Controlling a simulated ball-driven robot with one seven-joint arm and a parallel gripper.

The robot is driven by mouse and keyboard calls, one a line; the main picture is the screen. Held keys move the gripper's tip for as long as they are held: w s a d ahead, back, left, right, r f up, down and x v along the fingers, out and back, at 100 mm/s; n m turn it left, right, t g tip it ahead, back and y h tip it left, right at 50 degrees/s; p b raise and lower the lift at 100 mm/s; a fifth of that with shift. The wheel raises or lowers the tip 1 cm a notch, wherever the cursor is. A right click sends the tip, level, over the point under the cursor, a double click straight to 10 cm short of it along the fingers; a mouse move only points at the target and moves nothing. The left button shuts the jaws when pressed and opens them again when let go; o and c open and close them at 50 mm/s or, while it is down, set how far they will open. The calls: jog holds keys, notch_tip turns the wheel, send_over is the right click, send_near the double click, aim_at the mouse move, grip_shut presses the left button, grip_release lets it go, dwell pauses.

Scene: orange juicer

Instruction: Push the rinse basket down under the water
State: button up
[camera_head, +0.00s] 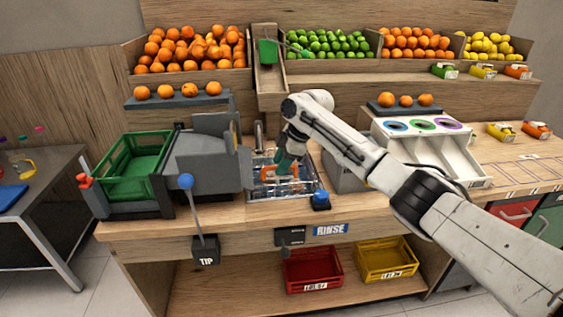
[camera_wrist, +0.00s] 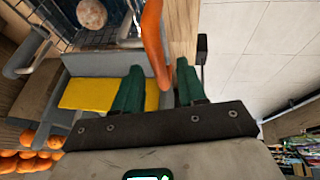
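The rinse basin (camera_head: 312,190) is set into the counter above the RINSE sign (camera_head: 331,229). A wire-mesh rinse basket (camera_head: 262,190) shows inside it, partly hidden by my gripper, and its mesh also shows at the top left of the wrist view (camera_wrist: 66,22). An orange handle (camera_wrist: 153,38) runs down between my gripper's two green fingers (camera_wrist: 160,88), with gaps visible beside it. My gripper (camera_head: 284,163) points down over the basin at the handle. I cannot tell whether a finger touches the handle. A round pale-brown fruit (camera_wrist: 92,13) lies in the basket. The water level is unclear.
A blue-topped knob (camera_head: 321,199) stands at the basin's front right corner. A grey machine (camera_head: 208,160) with a green crate (camera_head: 135,165) stands to the left. A white three-hole sorter (camera_head: 433,150) stands right, behind my arm. A blue-ball lever (camera_head: 186,181) rises in front.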

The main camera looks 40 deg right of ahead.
grip_shut()
dwell(0.4)
notch_tip(320, 180, down, 11)
jog(key=b, duration=0.5)
jog(key=shift+s+r+b, duration=0.1)
jog(key=shift+b, duration=0.3)
jog(key=shift+c, duration=1.2)
grip_release()
jog(key=o, duration=0.3)
jog(key=shift+r, duration=0.1)
